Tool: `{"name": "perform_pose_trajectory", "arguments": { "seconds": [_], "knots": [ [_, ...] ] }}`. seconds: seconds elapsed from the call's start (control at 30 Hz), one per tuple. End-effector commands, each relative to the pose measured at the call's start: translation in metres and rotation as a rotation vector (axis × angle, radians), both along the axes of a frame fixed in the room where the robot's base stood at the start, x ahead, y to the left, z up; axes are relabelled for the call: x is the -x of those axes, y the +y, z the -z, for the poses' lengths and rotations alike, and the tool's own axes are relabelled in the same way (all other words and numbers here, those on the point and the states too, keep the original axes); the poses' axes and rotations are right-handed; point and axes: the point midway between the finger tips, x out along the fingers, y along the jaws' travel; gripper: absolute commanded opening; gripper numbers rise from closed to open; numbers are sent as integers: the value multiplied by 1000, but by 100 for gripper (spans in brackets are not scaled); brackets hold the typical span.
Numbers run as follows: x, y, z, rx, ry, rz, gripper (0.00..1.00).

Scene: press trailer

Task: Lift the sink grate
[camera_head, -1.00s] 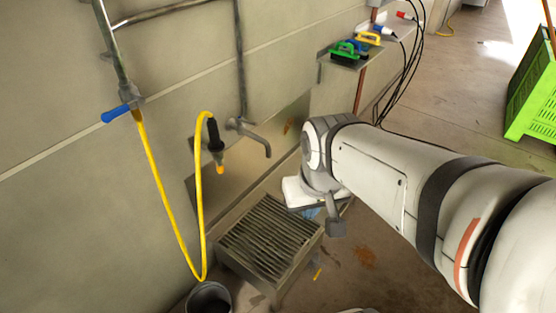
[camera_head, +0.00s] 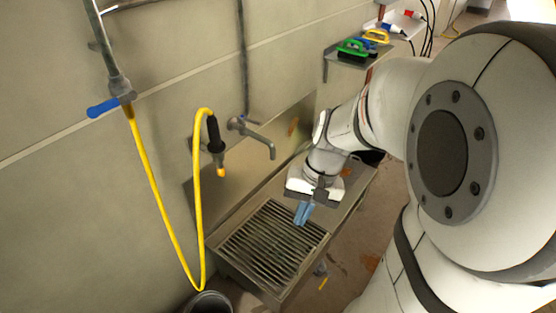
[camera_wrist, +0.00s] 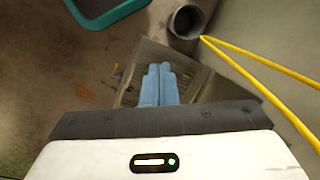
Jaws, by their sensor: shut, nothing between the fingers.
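The sink grate (camera_head: 262,246) is a set of dark metal slats lying flat across the steel sink (camera_head: 225,262). In the wrist view the grate (camera_wrist: 197,82) is partly hidden behind my fingers. My gripper (camera_head: 303,213) has light blue fingers. They are closed together with nothing between them, and they appear above the grate's upper right part. In the wrist view the gripper (camera_wrist: 160,70) points down toward the sink. I cannot tell the exact gap between fingertips and grate.
A yellow hose (camera_head: 160,205) hangs from a blue-handled valve (camera_head: 105,107) on the wall, left of the sink. A faucet (camera_head: 258,138) juts over the sink's back. A grey bucket (camera_head: 208,302) stands at the sink's near left. Brushes (camera_head: 354,48) lie on a shelf beyond.

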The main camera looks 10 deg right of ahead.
Motion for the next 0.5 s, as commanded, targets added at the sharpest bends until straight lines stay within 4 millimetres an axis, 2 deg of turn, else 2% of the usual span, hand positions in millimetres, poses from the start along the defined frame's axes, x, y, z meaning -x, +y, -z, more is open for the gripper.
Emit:
{"name": "perform_pose_trajectory", "arguments": {
  "seconds": [0.03,0.27,0.5],
  "knots": [
    [-7,-5,33,-56,59,68,0],
    [-40,-26,124,-331,254,371,0],
    [-72,-62,230,-638,394,710,0]
  ]
}}
